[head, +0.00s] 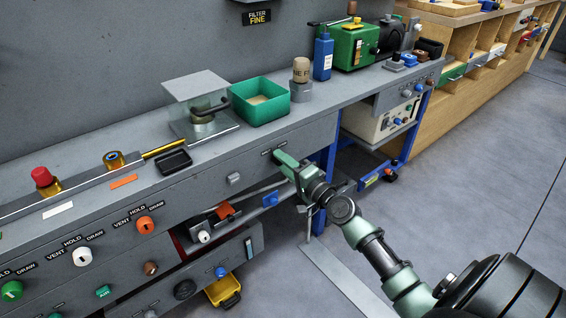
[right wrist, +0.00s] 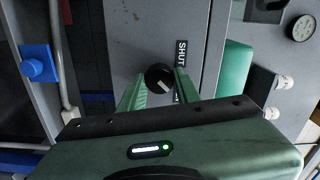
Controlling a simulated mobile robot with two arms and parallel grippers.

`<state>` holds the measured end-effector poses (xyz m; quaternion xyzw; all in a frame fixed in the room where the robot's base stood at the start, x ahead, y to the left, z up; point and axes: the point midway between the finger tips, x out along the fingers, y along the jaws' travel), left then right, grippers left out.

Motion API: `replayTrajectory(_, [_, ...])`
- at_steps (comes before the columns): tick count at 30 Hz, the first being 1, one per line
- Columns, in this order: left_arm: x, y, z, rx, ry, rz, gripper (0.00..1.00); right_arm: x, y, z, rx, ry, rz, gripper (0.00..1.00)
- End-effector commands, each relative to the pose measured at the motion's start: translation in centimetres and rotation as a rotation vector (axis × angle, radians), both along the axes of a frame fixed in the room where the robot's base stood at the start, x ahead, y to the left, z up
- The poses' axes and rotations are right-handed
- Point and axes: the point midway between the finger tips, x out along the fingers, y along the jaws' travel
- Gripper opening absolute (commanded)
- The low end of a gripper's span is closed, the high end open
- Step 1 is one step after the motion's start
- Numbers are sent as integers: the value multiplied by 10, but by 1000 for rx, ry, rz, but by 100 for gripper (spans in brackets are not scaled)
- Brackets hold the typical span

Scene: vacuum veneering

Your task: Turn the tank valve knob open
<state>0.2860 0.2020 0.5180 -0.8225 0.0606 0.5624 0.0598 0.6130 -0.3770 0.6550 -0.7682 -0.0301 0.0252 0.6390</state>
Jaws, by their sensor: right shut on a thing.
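The tank valve knob (right wrist: 158,76) is a round black knob with a pale pointer mark, on a grey panel in the right wrist view. A black label (right wrist: 181,58) reading SHUT is beside it. My right gripper (right wrist: 160,88) has its two green fingers on either side of the knob and is shut on it. In the head view my right gripper (head: 283,160) reaches the front of the grey bench (head: 205,181), and it hides the knob there. My left gripper is not in view.
A blue knob (right wrist: 39,65) and a pale pipe (right wrist: 60,60) lie left of the gripper in the right wrist view. A round gauge (right wrist: 302,28) is at upper right. In the head view, a green tray (head: 261,101) stands on the bench; open floor (head: 480,170) lies at right.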

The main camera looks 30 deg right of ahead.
Motion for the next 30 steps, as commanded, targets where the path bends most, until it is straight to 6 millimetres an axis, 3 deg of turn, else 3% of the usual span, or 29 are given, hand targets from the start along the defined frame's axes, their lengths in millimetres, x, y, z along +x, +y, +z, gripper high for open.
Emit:
replayTrajectory(8, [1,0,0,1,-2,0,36,0,0,-1,4,1,-1,0])
replayTrajectory(9, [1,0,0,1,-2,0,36,0,0,-1,4,1,-1,35])
replayTrajectory(11, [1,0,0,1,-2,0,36,0,0,-1,4,1,-1,52])
replayTrajectory(12, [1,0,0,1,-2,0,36,0,0,-1,4,1,-1,54])
replayTrajectory(23, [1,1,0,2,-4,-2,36,-5,-1,-1,1,1,0,54])
replayTrajectory(28, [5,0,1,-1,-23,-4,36,-30,-2,-2,0,4,1,54])
replayTrajectory(30, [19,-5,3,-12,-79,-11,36,-43,-4,-4,0,4,-1,54])
